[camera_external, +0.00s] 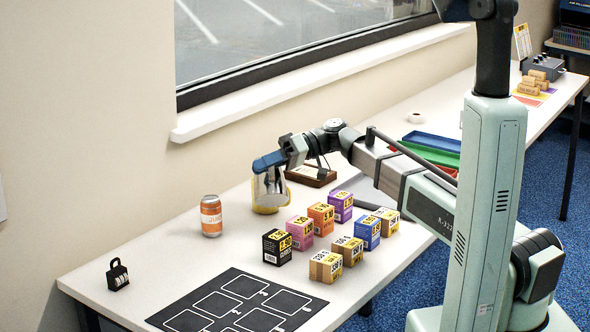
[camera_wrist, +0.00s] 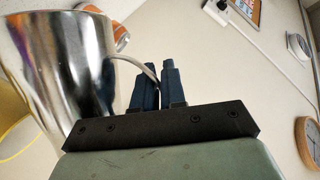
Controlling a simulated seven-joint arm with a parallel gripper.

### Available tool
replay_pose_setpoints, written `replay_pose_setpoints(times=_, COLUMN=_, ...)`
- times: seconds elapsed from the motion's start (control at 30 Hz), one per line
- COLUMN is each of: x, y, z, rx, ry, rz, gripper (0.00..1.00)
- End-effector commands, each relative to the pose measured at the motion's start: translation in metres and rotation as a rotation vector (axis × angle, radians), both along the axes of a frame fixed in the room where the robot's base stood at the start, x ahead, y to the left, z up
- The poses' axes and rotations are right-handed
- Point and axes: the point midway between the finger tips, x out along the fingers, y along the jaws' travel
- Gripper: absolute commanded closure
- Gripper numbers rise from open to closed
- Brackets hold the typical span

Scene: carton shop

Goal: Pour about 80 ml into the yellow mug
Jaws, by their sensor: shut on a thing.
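My gripper (camera_external: 268,162) is shut on the thin handle of a shiny metal jug (camera_external: 272,184). In the wrist view the gripper's dark blue fingers (camera_wrist: 158,82) pinch that handle, and the jug's body (camera_wrist: 62,70) fills the left side. The yellow mug (camera_external: 265,210) stands on the table, mostly hidden by the jug; only yellow parts show low around it. A yellow curved edge (camera_wrist: 12,128) also shows at the left of the wrist view. I cannot see any liquid or stream, nor tell the jug's exact tilt or whether it touches the mug.
An orange and silver can (camera_external: 211,217) stands left of the mug. Several small coloured cartons (camera_external: 277,247) stand close on its right and front. A black mat with outlined squares (camera_external: 238,302) and a black padlock-shaped weight (camera_external: 118,275) lie nearer the front. Table between can and weight is clear.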

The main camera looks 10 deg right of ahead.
Motion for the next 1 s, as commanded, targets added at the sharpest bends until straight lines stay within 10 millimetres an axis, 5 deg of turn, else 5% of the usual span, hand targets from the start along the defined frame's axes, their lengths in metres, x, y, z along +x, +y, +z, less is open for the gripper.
replay_pose_setpoints(times=0.57, x=-0.002, y=0.0, z=-0.001, rx=0.0, ry=-0.014, rz=-0.001, gripper=1.0)
replay_pose_setpoints(times=1.0, x=-0.024, y=0.0, z=-0.034, rx=-0.008, ry=-0.236, rz=0.0, gripper=1.0)
